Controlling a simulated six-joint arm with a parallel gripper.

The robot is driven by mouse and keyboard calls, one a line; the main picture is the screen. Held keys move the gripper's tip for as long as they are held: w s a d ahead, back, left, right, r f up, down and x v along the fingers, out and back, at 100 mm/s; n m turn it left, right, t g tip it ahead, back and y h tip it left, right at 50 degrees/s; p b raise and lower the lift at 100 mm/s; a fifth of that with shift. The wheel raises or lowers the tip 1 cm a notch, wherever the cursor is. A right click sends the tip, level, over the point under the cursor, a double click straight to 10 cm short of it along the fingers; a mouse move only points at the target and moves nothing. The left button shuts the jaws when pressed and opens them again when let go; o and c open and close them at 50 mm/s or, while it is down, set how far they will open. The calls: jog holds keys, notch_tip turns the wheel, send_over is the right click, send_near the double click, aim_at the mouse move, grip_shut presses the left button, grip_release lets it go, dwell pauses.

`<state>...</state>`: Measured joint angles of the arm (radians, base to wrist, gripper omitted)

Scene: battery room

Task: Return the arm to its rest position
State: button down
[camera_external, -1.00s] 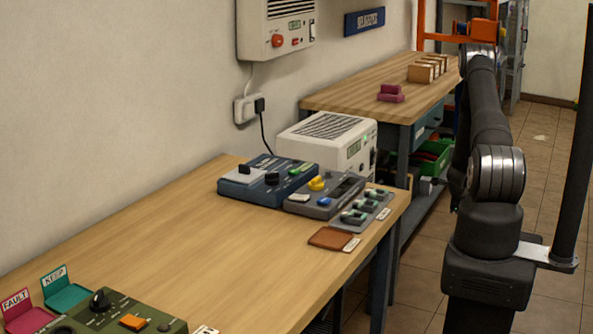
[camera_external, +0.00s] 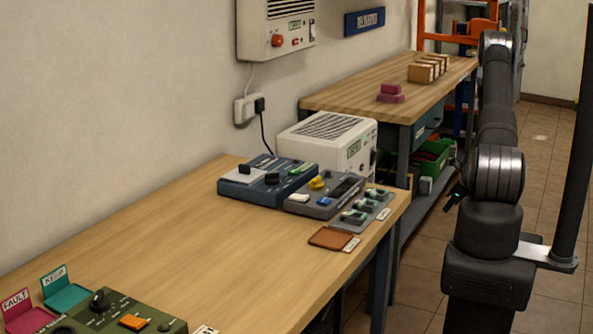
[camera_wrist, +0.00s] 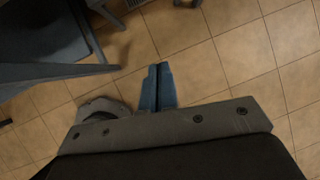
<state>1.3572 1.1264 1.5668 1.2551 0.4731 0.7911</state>
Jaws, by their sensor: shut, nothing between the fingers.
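My gripper (camera_wrist: 159,68) shows in the wrist view with its two blue fingers side by side, closed together and empty. It points down over the tiled floor (camera_wrist: 215,72), with no object at the fingertips. In the external view my arm (camera_external: 497,105) stands at the right, clear of both benches. Most of my gripper is hidden behind the arm there; only a small dark and bluish part shows just left of the arm's lower joint.
The near wooden bench (camera_external: 150,235) holds several control boxes and a brown pad (camera_external: 333,238). A farther bench (camera_external: 350,95) stands behind, with a green bin (camera_external: 432,160) below it. A dark post (camera_external: 577,140) stands right of my arm. Dark bench legs (camera_wrist: 55,72) show upper left in the wrist view.

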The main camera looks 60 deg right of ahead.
jog(key=shift+w+r+m+t, duration=0.15)
jog(key=shift+w+r+t, duration=0.2)
jog(key=shift+r+t, duration=0.25)
jog(key=shift+w+r+m+t, duration=0.15)
jog(key=shift+w+r+t, duration=0.2)
jog(key=shift+r, duration=0.35)
jog(key=c, duration=2.1)
grip_release()
